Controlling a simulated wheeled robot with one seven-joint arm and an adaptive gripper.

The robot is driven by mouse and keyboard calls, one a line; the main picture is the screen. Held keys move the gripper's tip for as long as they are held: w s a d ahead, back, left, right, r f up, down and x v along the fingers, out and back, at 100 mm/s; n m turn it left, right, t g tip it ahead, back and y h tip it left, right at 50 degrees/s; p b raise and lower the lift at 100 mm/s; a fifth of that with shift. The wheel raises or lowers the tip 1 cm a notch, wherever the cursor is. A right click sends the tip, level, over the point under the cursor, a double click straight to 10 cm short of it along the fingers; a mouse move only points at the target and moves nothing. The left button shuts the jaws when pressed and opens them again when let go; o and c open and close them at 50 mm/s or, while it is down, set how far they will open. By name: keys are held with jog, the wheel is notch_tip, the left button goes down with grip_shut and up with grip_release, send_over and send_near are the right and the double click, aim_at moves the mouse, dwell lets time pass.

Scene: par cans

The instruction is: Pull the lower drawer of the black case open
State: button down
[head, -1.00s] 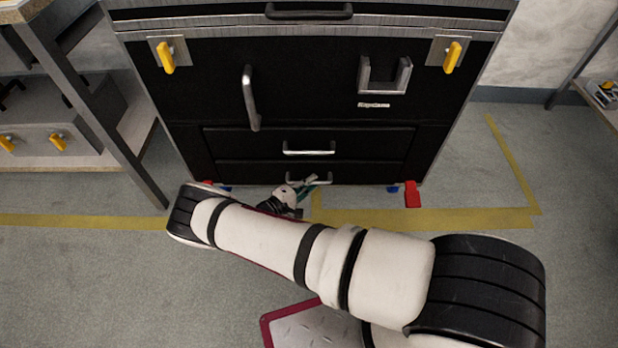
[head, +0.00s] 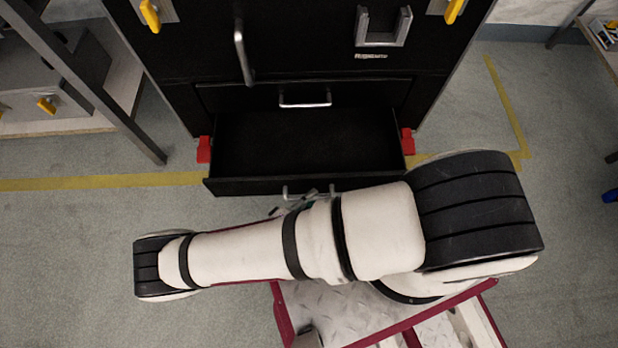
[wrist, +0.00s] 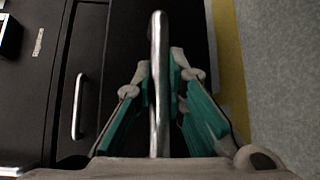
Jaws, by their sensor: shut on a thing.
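The black case (head: 300,50) stands ahead. Its lower drawer (head: 300,140) is pulled well out, and the inside looks empty in the head view. The upper drawer, with its silver handle (head: 305,97), is shut. My gripper (head: 308,196) is at the front of the lower drawer, partly hidden behind my arm. In the wrist view, my gripper (wrist: 168,85) has its teal-padded fingers on both sides of the lower drawer's silver handle (wrist: 158,60) and is shut on it. The upper drawer's handle also shows in the wrist view (wrist: 78,107).
Red feet (head: 204,149) stand at the case's lower corners. A metal-legged bench (head: 90,85) is at the left and another shelf (head: 600,40) at the far right. The grey floor (head: 70,235) with yellow tape is clear on both sides of the drawer.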

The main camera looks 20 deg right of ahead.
jog(key=shift+s+a, duration=0.2)
jog(key=shift+s, duration=0.5)
jog(key=c, duration=1.6)
grip_release()
jog(key=v, duration=1.2)
